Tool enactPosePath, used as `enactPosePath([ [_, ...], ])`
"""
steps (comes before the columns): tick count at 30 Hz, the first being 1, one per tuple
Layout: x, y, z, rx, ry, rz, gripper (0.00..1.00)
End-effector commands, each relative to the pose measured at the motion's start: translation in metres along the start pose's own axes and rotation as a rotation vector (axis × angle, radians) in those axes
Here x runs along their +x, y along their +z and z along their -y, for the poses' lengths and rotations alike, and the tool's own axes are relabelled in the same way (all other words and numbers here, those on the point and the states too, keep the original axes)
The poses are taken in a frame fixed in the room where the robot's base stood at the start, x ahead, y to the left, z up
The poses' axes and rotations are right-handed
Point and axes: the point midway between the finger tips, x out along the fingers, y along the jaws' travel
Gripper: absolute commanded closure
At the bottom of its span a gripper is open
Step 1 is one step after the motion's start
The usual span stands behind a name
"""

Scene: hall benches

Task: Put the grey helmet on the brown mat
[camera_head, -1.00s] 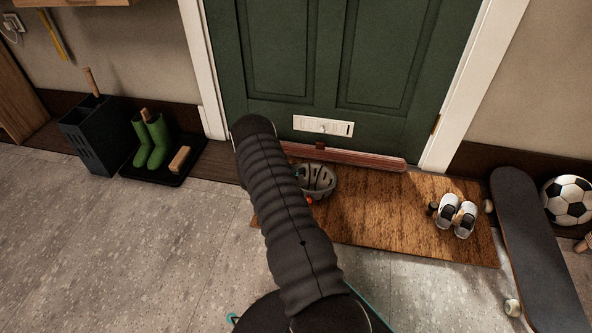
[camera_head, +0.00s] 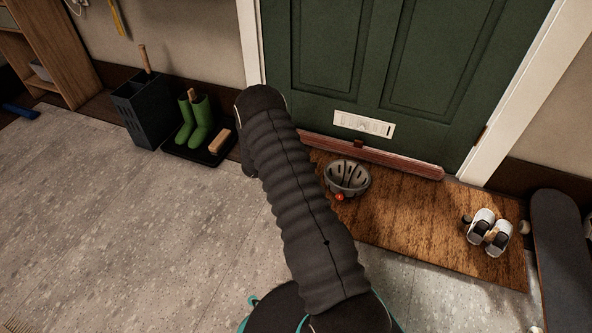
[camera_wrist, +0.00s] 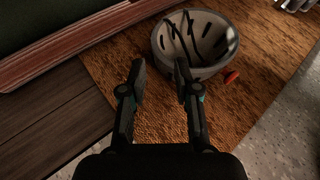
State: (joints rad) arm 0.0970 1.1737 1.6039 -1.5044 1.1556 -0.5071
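The grey helmet (camera_head: 348,178) lies upside down on the brown mat (camera_head: 410,220), near the mat's back left, with its hollow and straps facing up. An orange-red part shows at its front edge. It also shows in the wrist view (camera_wrist: 196,42), beyond my gripper's fingertips. My gripper (camera_wrist: 159,72) is open, its two fingers apart with nothing between them. The fingers seem apart from the helmet, with the right fingertip near its rim. In the head view my arm hides the gripper and the mat's left edge.
A pair of white shoes (camera_head: 490,232) stands on the mat's right part, with a skateboard (camera_head: 562,262) beyond. A reddish draught strip (camera_head: 385,158) lies along the green door (camera_head: 385,70). Green boots (camera_head: 195,122) stand in a black tray at left.

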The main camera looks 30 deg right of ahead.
Motion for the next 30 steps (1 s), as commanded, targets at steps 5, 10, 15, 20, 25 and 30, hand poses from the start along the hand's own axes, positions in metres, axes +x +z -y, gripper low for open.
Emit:
enactPosePath([
  [5,-0.041,0.064,0.012,0.184,-0.043,-0.066,0.69],
  [10,-0.082,0.116,0.035,0.367,-0.092,-0.148,0.69],
  [15,-0.124,0.16,0.065,0.551,-0.136,-0.239,0.69],
  [20,-0.163,0.193,0.097,0.718,-0.175,-0.332,0.69],
  [25,-0.204,0.22,0.135,0.892,-0.215,-0.441,0.69],
  [30,-0.243,0.239,0.175,1.059,-0.256,-0.56,0.69],
])
